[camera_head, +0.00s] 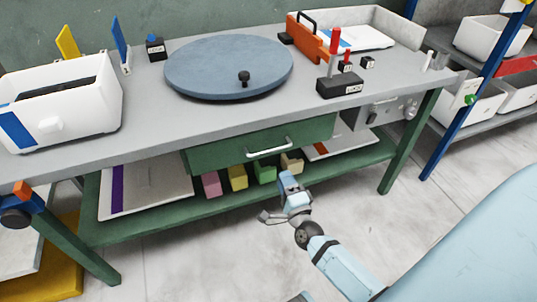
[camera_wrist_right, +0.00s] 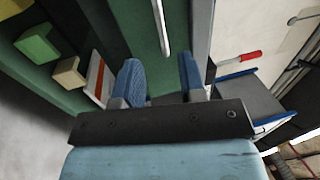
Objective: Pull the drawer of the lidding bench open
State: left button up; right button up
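The lidding bench (camera_head: 140,108) has a grey top and green legs. Its green drawer (camera_head: 218,154) sits under the top and looks closed. The drawer's pale bar handle (camera_head: 270,150) runs across the middle of its front. My right gripper (camera_head: 287,180) is below and a little right of the handle, in front of the bench, apart from it. In the right wrist view, the two blue fingers (camera_wrist_right: 161,72) are spread with nothing between them. The handle (camera_wrist_right: 161,28) shows beyond the gap, roughly in line with it. My left gripper is not in view.
Coloured blocks (camera_head: 238,177) stand on the lower shelf (camera_head: 150,232) under the drawer. A round blue-grey disc (camera_head: 215,62), a white bin (camera_head: 95,95) and a red-handled tool (camera_head: 334,45) are on the top. The floor in front is clear.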

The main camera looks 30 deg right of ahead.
aim_at(271, 150)
jog(key=b+x, duration=0.1)
jog(key=x, duration=1)
jog(key=shift+w, duration=0.25)
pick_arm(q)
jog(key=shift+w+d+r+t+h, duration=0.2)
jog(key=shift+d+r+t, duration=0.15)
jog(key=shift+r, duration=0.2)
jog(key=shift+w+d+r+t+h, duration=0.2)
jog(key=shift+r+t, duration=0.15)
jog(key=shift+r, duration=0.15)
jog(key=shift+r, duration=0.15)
pick_arm(e)
jog(key=shift+c, duration=0.4)
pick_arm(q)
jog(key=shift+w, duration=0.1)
pick_arm(e)
grip_shut()
